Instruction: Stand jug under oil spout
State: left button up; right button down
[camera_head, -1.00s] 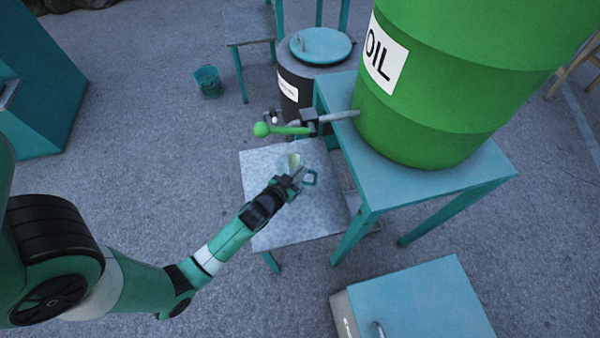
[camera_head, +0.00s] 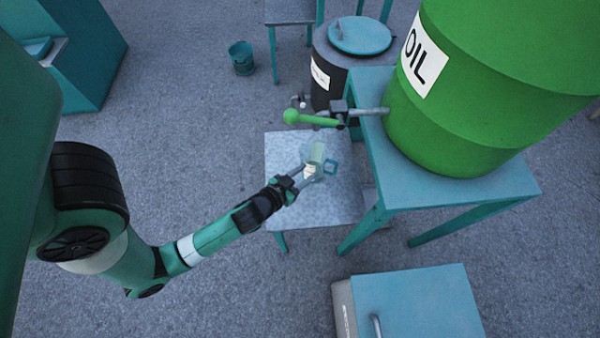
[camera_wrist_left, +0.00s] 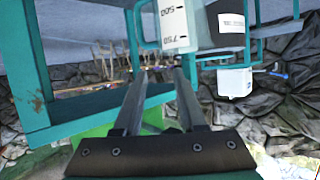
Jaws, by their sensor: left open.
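The clear jug (camera_head: 317,153) with pale contents or markings and a teal handle (camera_head: 331,166) stands on the low grey table (camera_head: 285,215). It is just below the oil spout (camera_head: 326,122) in the head view; I cannot tell whether it is exactly under the outlet. My left gripper (camera_head: 305,175) is open at the near side of the jug. In the left wrist view, the jug (camera_wrist_left: 176,28) with 500 and 750 marks is beyond my open fingers (camera_wrist_left: 160,78), apparently not between them. My right gripper is not in view.
The green oil drum (camera_head: 445,130) stands on a teal table (camera_head: 500,185); its tap has a green lever (camera_head: 310,119). A dark barrel (camera_head: 328,85) with a teal lid is behind. A teal cabinet (camera_head: 415,300) is in front. A teal bucket (camera_head: 241,58) stands on open floor.

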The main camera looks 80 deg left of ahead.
pick_arm(q)
jog(key=v, duration=0.3)
